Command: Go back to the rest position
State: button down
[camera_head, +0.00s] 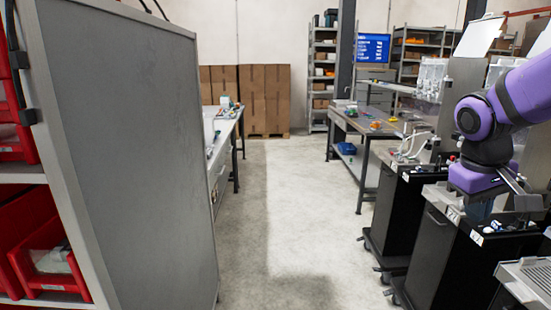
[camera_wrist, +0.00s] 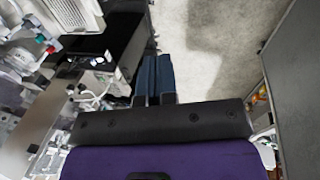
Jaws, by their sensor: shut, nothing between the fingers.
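My gripper shows in the wrist view (camera_wrist: 153,78) as two blue fingers pressed together, with nothing between them. In the head view my purple arm reaches in from the right edge, and my gripper (camera_head: 478,211) points down beside the dispenser row. The fingertips are partly hard to make out there against the dark cart behind them. In the wrist view the fingers reach over the pale floor, beside a black cart (camera_wrist: 112,48).
Black wheeled carts (camera_head: 430,245) with dispensers line the right. A grey panel (camera_head: 130,140) and red bins (camera_head: 45,260) stand at the left. A workbench (camera_head: 360,125) and cardboard boxes (camera_head: 262,98) are farther back. The aisle floor (camera_head: 290,210) between is clear.

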jog(key=s+a+r+m+t+y, duration=0.1)
jog(key=s+a+r+t, duration=0.3)
jog(key=s, duration=0.8)
jog(key=shift+s+a+r+t+y, duration=0.35)
jog(key=shift+a+r+y, duration=0.5)
jog(key=shift+a, duration=0.25)
